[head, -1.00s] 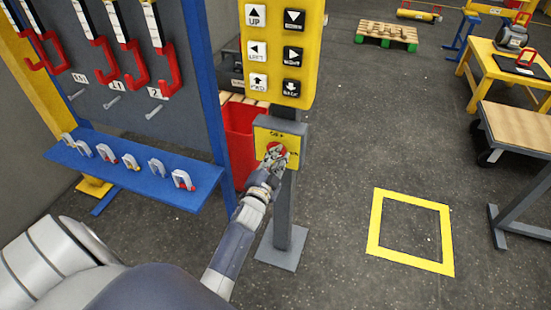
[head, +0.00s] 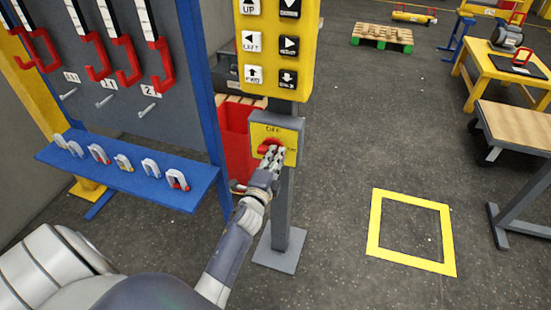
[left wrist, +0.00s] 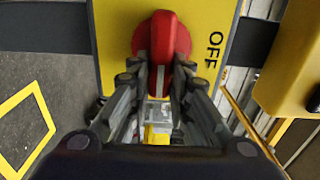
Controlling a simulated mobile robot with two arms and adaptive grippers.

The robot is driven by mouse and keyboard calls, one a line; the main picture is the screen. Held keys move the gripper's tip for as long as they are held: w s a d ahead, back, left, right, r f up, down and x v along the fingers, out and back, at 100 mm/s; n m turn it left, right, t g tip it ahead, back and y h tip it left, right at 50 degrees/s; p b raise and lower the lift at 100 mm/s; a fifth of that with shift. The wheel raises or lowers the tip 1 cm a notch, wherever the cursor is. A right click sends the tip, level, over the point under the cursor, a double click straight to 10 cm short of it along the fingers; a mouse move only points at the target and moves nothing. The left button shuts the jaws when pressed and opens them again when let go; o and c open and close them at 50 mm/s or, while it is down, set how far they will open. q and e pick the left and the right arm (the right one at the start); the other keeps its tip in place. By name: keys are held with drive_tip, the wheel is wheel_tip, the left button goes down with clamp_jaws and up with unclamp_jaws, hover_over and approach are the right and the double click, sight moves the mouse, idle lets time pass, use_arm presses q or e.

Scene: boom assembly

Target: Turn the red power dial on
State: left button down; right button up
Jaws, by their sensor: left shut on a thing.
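The handle lies crosswise to the direction of the "OFF" mark, and a white mark shows between the fingers. Lettering right of the dial is partly hidden. My right gripper is not in view.
A yellow button panel (head: 272,90) is on the post above the dial. A red bin (head: 235,135) stands behind, and a blue shelf (head: 125,178) with shackles is at left. The floor around the yellow square (head: 375,247) is clear.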

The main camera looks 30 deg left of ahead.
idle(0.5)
use_arm(q)
drive_tip(key=c, duration=1.5)
unclamp_jaws()
drive_tip(key=v, duration=1.2)
drive_tip(key=shift+f, duration=0.1)
